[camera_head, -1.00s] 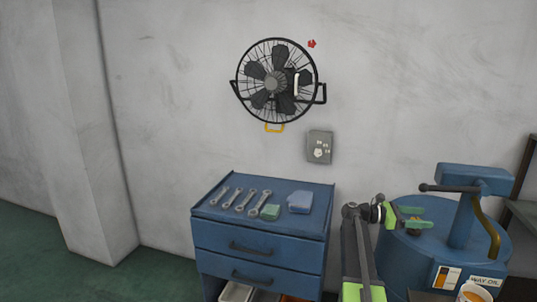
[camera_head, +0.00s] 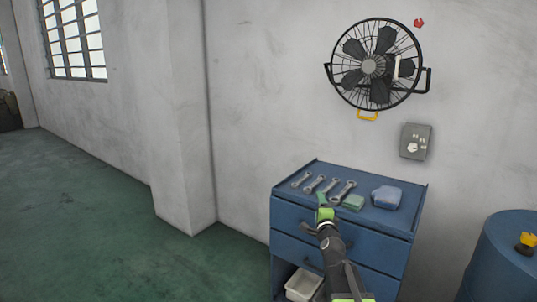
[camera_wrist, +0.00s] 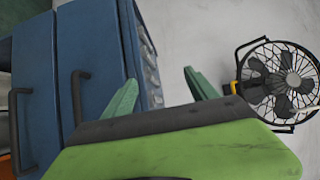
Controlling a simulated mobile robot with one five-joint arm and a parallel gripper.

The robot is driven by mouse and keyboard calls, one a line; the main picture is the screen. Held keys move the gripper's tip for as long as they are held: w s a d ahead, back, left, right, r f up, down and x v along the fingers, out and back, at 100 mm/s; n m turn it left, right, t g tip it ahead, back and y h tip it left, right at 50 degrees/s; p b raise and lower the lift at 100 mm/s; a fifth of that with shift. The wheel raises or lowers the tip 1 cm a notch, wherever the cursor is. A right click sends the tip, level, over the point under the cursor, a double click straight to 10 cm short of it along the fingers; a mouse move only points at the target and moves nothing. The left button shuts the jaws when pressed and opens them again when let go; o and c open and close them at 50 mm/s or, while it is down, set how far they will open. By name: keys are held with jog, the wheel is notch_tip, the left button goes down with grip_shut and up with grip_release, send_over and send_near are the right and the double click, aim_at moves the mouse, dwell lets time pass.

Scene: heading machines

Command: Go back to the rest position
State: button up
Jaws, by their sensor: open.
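My gripper (camera_head: 322,204) shows in the head view in front of the blue tool cabinet (camera_head: 300,222), near the front edge of its top. In the wrist view its two green fingers (camera_wrist: 162,92) stand apart with nothing between them. The cabinet's drawers with dark handles fill the left of the wrist view, and a strip of wall lies beyond the fingers. The black wall fan (camera_wrist: 292,82) is at the right of that view. It also shows on the wall in the head view (camera_head: 374,64).
A grey control box (camera_head: 415,141) is on the wall. A blue drum (camera_head: 508,262) stands at the right. The green floor (camera_head: 90,225) at the left is clear.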

jog(key=s+a+f+n+g+y, duration=0.1)
jog(key=s+a+f+n+g, duration=0.4)
jog(key=f, duration=0.3)
jog(key=s+a+f+n+g+y, duration=0.2)
jog(key=s+a+f+n+g, duration=0.15)
jog(key=s+f+n, duration=0.45)
jog(key=s+d+f+n+g+h, duration=0.1)
jog(key=s+d+f+n+g, duration=0.25)
jog(key=s, duration=0.55)
jog(key=s+d+f+n+g+h, duration=0.1)
jog(key=s+d+f+g+h, duration=0.1)
jog(key=s+f+g, duration=0.5)
notch_tip(320, 180, up, 22)
jog(key=s+t+p, duration=0.1)
jog(key=p, duration=1.8)
jog(key=shift+s+f+n, duration=0.25)
jog(key=shift+s+n, duration=0.15)
jog(key=shift+n, duration=0.05)
jog(key=shift+f, duration=0.1)
